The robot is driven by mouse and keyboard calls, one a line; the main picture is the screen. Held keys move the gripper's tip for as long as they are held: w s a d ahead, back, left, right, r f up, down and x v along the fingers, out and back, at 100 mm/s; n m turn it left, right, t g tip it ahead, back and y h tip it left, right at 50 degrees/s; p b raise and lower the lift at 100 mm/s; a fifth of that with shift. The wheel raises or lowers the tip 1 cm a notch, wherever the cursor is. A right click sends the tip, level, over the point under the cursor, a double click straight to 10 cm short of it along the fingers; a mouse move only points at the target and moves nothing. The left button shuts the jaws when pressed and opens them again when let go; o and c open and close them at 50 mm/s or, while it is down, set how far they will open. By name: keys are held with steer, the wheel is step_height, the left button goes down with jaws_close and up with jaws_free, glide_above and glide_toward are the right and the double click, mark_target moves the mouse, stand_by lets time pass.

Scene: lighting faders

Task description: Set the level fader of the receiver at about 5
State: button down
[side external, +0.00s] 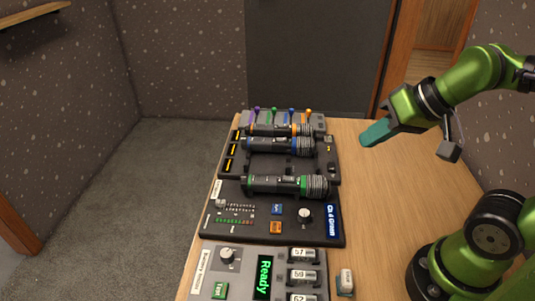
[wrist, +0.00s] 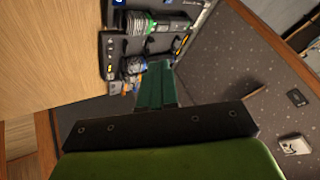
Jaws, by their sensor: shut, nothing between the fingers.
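A black unit (side external: 325,233) with a "Ch 4 Green" display lies on the desk, and I take it for the receiver. It has a small light slider cap (side external: 221,203) at its left, by dotted scales and a row of green lights; the exact level is too small to read. A white knob (side external: 305,215), a blue button (side external: 277,209) and an orange button (side external: 275,228) sit to its right. My gripper (side external: 366,140) has teal fingers, shut and empty, in the air to the right of and behind the unit. In the wrist view the fingers (wrist: 155,70) show together.
Handheld microphones with coloured bands, such as the green one (side external: 285,186), lie behind the slider unit. A grey unit (side external: 235,284) with a "Ready" display is in front, and a small white object (side external: 346,280) is beside it. The right desk area (side external: 385,200) is clear.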

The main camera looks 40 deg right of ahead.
steer(key=c, duration=1.8)
jaws_free()
steer(key=shift+o, duration=1.3)
steer(key=shift+a+f, duration=0.15)
steer(key=shift+f, duration=0.05)
steer(key=o, duration=0.4)
steer(key=shift+w+a+f+n+g, duration=0.3)
steer(key=shift+w+a+f+g, duration=0.35)
steer(key=shift+w, duration=0.2)
steer(key=n+g+h, duration=0.2)
steer(key=n+g, duration=0.4)
steer(key=n, duration=0.6)
glide_above(220, 201)
steer(key=shift+f, duration=1.9)
step_height(220, 201, down, 16)
steer(key=shift+f, duration=0.15)
